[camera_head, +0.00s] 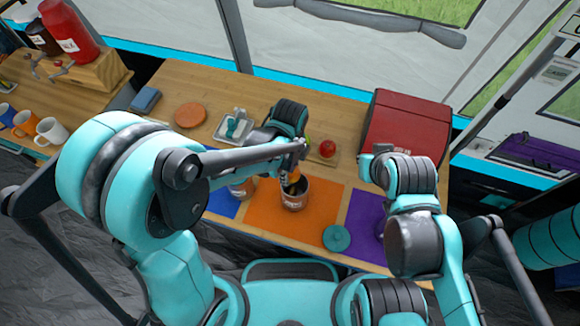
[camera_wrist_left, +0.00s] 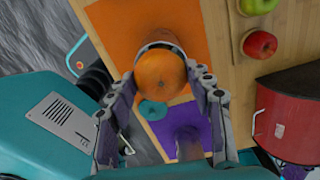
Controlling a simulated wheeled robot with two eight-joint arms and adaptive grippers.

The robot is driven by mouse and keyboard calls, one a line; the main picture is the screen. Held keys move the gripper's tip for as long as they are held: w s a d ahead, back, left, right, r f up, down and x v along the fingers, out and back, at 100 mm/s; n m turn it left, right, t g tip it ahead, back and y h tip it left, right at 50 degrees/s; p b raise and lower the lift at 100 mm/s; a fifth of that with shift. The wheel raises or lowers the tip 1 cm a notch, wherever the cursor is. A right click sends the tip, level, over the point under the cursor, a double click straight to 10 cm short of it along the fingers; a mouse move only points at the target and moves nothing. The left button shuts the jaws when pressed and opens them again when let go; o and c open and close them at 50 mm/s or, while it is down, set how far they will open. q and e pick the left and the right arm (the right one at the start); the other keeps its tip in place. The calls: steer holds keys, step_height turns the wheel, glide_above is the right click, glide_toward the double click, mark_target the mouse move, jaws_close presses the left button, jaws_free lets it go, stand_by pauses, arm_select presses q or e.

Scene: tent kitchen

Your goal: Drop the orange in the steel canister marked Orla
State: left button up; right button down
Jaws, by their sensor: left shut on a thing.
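The orange (camera_wrist_left: 160,74) is between the fingers of my left gripper (camera_wrist_left: 162,78) in the left wrist view. The gripper is shut on it. In the head view my left gripper (camera_head: 296,170) is over a steel canister (camera_head: 294,198) on the orange mat (camera_head: 262,212). The canister's pale rim (camera_wrist_left: 160,45) shows behind the orange in the wrist view; the orange hides most of its mouth. The canister has a label, too small to read. My right gripper is around the wrist end (camera_head: 384,162) over the purple mat; its fingers cannot be made out.
Another container (camera_head: 242,188) stands left, partly behind my left arm. A teal lid (camera_head: 337,238) lies right of the canister. A red apple (camera_head: 327,148) and red box (camera_head: 408,125) stand behind. A green apple (camera_wrist_left: 258,5) shows in the wrist view. Mugs (camera_head: 50,131) stand far left.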

mark_target(290, 169)
arm_select(q)
steer(key=o, duration=1.3)
steer(key=shift+c, duration=0.2)
steer(key=shift+r, duration=0.1)
step_height(290, 169, up, 12)
steer(key=s+a+f+n+t+b, duration=0.1)
steer(key=s+a+n+t+b, duration=0.1)
steer(key=a+n, duration=0.7)
steer(key=s+a+f+n+t+b, duration=0.1)
steer(key=a+n+t, duration=0.4)
steer(key=n, duration=0.9)
steer(key=s+a+b, duration=0.1)
steer(key=s+a, duration=0.1)
steer(key=a, duration=0.1)
steer(key=shift+a, duration=0.4)
